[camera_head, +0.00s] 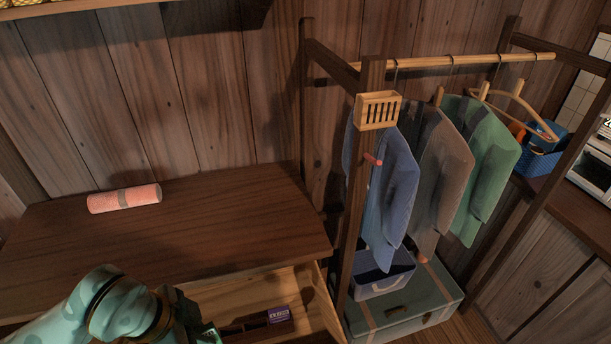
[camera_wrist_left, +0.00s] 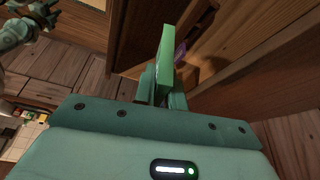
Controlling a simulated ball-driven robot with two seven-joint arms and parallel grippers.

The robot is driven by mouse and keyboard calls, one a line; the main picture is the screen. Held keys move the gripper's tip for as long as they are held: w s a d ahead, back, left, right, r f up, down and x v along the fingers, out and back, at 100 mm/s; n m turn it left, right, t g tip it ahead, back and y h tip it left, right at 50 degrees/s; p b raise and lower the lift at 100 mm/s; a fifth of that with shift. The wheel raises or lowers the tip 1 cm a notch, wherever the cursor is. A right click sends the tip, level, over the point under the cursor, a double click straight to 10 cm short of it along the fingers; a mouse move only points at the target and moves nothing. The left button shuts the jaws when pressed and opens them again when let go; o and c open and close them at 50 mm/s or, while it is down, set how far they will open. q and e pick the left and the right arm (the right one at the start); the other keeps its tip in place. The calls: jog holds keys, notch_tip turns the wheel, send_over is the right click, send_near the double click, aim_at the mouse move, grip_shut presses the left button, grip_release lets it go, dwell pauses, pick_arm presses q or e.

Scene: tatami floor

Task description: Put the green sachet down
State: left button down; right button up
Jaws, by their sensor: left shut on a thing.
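The green sachet (camera_wrist_left: 165,55) stands out beyond the fingers of my left gripper (camera_wrist_left: 162,88) in the left wrist view. The gripper is shut on it. In the head view, my left gripper (camera_head: 196,330) is at the bottom edge, over the front of the open drawer (camera_head: 235,293). Only a small green piece of the sachet (camera_head: 210,335) shows there, and the rest is hidden or cut off. Part of my other arm (camera_wrist_left: 30,25) shows at the top left of the left wrist view, but its fingers are not clear.
A purple-labelled box (camera_head: 279,315) and a dark divider (camera_head: 243,326) are in the drawer. A pink roll (camera_head: 124,198) lies on the otherwise clear cabinet top (camera_head: 200,235). A clothes rack (camera_head: 360,190) with hanging garments stands at the right, above a suitcase (camera_head: 410,305).

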pick_arm(q)
jog(key=w+a+r+n+b, duration=0.1)
jog(key=w+r+b, duration=0.3)
jog(key=w+r, duration=0.4)
jog(key=shift+a+r, duration=0.15)
jog(key=shift+a, duration=0.75)
